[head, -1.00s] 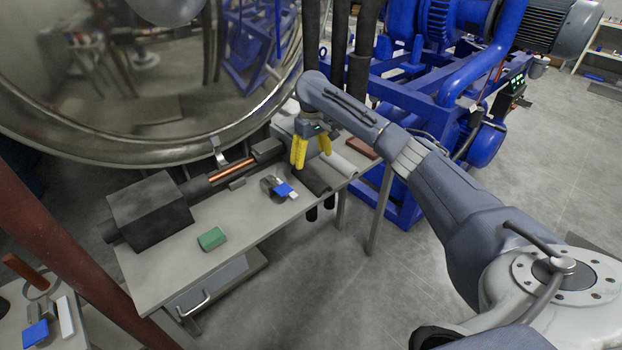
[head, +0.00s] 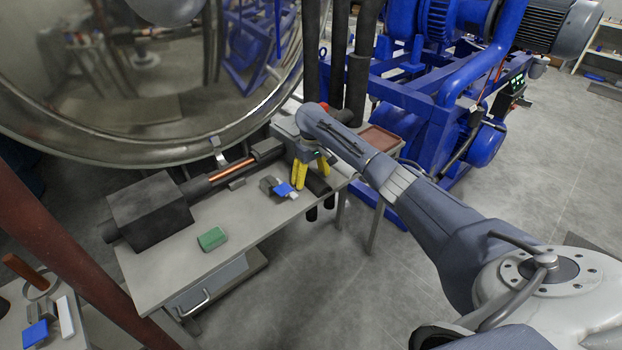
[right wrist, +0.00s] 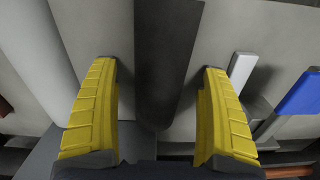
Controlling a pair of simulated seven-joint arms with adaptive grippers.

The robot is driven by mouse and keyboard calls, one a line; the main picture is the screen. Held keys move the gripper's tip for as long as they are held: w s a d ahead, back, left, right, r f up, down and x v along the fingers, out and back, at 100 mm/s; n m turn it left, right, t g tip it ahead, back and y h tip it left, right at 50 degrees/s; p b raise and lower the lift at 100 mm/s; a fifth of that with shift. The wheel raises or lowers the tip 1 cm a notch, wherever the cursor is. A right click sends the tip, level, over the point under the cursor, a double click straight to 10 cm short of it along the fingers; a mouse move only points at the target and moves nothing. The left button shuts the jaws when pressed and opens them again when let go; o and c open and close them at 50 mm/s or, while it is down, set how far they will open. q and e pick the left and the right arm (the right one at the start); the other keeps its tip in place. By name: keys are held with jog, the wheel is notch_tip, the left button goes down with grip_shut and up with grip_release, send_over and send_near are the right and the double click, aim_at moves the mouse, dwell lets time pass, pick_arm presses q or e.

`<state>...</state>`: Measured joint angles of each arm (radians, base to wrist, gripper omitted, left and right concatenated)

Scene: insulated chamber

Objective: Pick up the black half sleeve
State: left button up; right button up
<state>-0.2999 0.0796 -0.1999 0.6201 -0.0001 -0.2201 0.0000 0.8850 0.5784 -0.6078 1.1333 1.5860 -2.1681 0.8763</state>
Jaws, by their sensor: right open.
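The black half sleeve (right wrist: 168,50) lies lengthwise on the bench top in the right wrist view, between the two yellow fingers of my right gripper (right wrist: 160,70). There is a gap on each side of it, and the fingers do not appear to touch it. In the head view the black half sleeve (head: 318,184) shows partly behind the fingers near the bench's front right edge. My right gripper (head: 312,181) points down there, open and empty. My left gripper is not in view.
A blue-and-white tool (head: 284,189) lies close left of the gripper. A light grey sleeve (right wrist: 30,50) lies on the other side. A green block (head: 211,239), a black box (head: 150,211) and a copper pipe (head: 231,168) are farther left. The bench's front middle (head: 240,218) is clear.

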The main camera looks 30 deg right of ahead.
jog(key=shift+f, duration=0.15)
jog(key=shift+c, duration=0.2)
jog(key=c, duration=1.2)
